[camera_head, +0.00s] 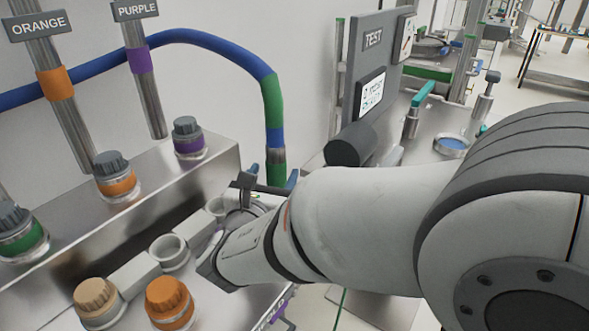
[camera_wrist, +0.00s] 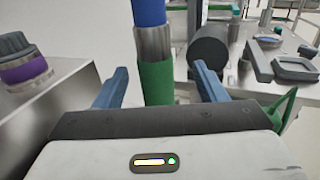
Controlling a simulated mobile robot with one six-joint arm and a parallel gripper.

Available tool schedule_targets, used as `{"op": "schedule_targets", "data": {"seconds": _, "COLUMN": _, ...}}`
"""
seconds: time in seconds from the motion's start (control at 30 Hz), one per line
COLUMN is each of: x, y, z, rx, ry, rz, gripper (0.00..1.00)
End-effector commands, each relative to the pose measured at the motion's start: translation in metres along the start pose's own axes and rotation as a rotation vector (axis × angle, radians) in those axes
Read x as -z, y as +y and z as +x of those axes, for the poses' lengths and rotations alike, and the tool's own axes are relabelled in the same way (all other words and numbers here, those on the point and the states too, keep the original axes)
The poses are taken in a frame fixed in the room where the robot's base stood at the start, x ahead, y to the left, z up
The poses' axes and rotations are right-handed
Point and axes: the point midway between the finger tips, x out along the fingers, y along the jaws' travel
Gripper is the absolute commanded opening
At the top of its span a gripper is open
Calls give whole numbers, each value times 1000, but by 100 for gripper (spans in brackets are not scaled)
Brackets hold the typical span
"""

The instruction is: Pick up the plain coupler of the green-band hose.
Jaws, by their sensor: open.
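The blue hose (camera_head: 215,45) arches over from the left and hangs down at its right end, with a green band (camera_head: 272,100) on the bend. Its end has a grey metal collar (camera_head: 277,156) and a green section below; in the wrist view the metal collar (camera_wrist: 153,45) sits above the green section (camera_wrist: 155,85). My gripper (camera_head: 274,174) is open, and its blue fingers stand on either side of the green section in the wrist view (camera_wrist: 158,70). Gaps show on both sides, so neither finger appears to touch it. The lower end is hidden behind my gripper.
A metal console on the left carries orange (camera_head: 117,182), purple (camera_head: 188,140) and green (camera_head: 20,235) capped ports. More caps and an empty socket (camera_head: 170,251) are in front. A dark cylinder (camera_head: 351,145) and the TEST panel (camera_head: 372,70) stand right of the hose end.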

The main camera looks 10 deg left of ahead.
Motion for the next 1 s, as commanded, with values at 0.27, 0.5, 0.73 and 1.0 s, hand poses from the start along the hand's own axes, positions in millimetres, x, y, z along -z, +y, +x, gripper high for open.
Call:
{"op": "schedule_targets", "data": {"seconds": 0.27, "x": 9, "y": 5, "z": 40, "rx": 4, "ry": 2, "rz": 2, "gripper": 65}}
{"op": "schedule_targets", "data": {"seconds": 0.5, "x": 8, "y": 6, "z": 48, "rx": 1, "ry": 1, "rz": 3, "gripper": 65}}
{"op": "schedule_targets", "data": {"seconds": 0.73, "x": 8, "y": 5, "z": 48, "rx": 2, "ry": 1, "rz": 3, "gripper": 54}}
{"op": "schedule_targets", "data": {"seconds": 1.0, "x": 9, "y": 5, "z": 48, "rx": 3, "ry": 2, "rz": 3, "gripper": 32}}
